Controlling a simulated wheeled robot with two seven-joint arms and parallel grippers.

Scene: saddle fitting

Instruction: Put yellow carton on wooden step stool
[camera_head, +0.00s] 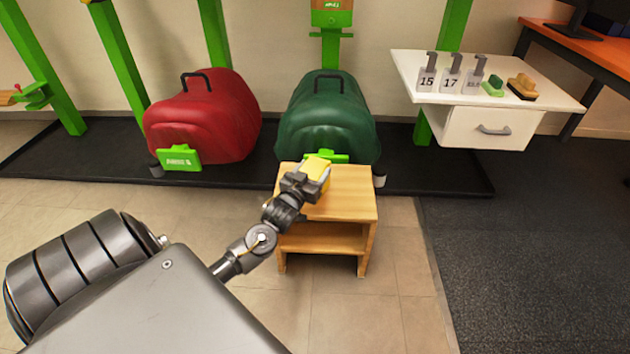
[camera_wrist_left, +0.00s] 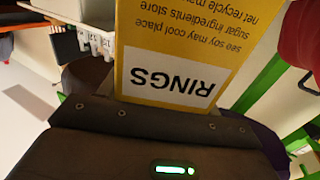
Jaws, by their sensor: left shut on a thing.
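The yellow carton (camera_head: 317,168) is at the top of the wooden step stool in the head view, held in my left gripper (camera_head: 306,183). In the left wrist view the carton (camera_wrist_left: 180,50) fills the upper middle, with a white label reading "RINGS" upside down. My left gripper is shut on it. The wooden step stool (camera_head: 352,190) stands on the tiled floor with a lower shelf. The carton is over the stool's top, toward its far left part; whether it touches the top I cannot tell. My right gripper is not in view.
A green saddle case (camera_head: 328,115) stands close behind the stool, and a red one (camera_head: 205,120) is left of it. A white drawer shelf (camera_head: 485,125) with number tags and brushes is at the right.

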